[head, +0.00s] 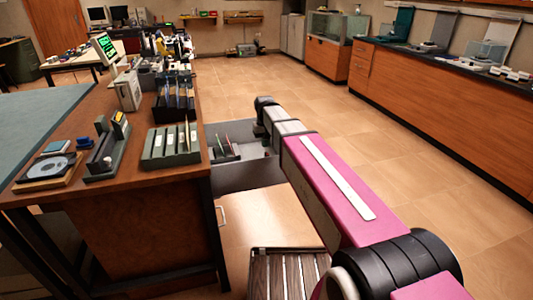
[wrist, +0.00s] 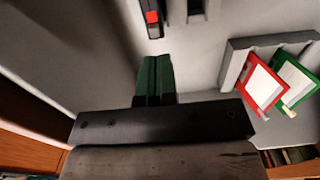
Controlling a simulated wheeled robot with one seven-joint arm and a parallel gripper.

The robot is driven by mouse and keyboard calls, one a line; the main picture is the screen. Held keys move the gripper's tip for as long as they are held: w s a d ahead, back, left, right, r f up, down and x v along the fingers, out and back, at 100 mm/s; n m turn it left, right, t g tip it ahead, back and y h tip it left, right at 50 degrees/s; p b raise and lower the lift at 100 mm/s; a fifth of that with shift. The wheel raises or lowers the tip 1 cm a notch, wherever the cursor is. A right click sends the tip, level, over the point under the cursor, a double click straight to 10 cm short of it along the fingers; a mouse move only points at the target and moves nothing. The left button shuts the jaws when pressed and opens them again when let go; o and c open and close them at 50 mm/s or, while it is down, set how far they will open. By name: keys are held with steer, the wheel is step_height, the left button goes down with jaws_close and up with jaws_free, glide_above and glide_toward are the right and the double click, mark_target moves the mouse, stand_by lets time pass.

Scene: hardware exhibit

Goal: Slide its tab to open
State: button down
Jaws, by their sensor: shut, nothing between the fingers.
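In the wrist view, a small red tab (wrist: 152,17) sits on a narrow black strip (wrist: 155,32) at the top edge, on a light grey surface. My gripper (wrist: 155,62) has its dark green fingers together and empty. They point toward the strip, and the tips appear just below its lower end; I cannot tell whether they touch it. The upper end of the strip is cut off by the picture edge. In the head view my arm reaches out beside the desk, and its fingers and the tab cannot be made out.
A grey holder with a red-framed card (wrist: 262,85) and a green-framed card (wrist: 296,85) stands right of my fingers. In the head view, a wooden desk (head: 150,215) bearing several objects is at the left. Open tiled floor (head: 390,165) lies to the right.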

steer(key=shift+f, duration=0.75)
steer(key=shift+s+d, duration=0.25)
steer(key=shift+s, duration=0.5)
stand_by(0.5)
steer(key=shift+w+a, duration=0.1)
steer(key=shift+w, duration=0.2)
stand_by(0.4)
step_height(320, 180, up, 7)
stand_by(0.8)
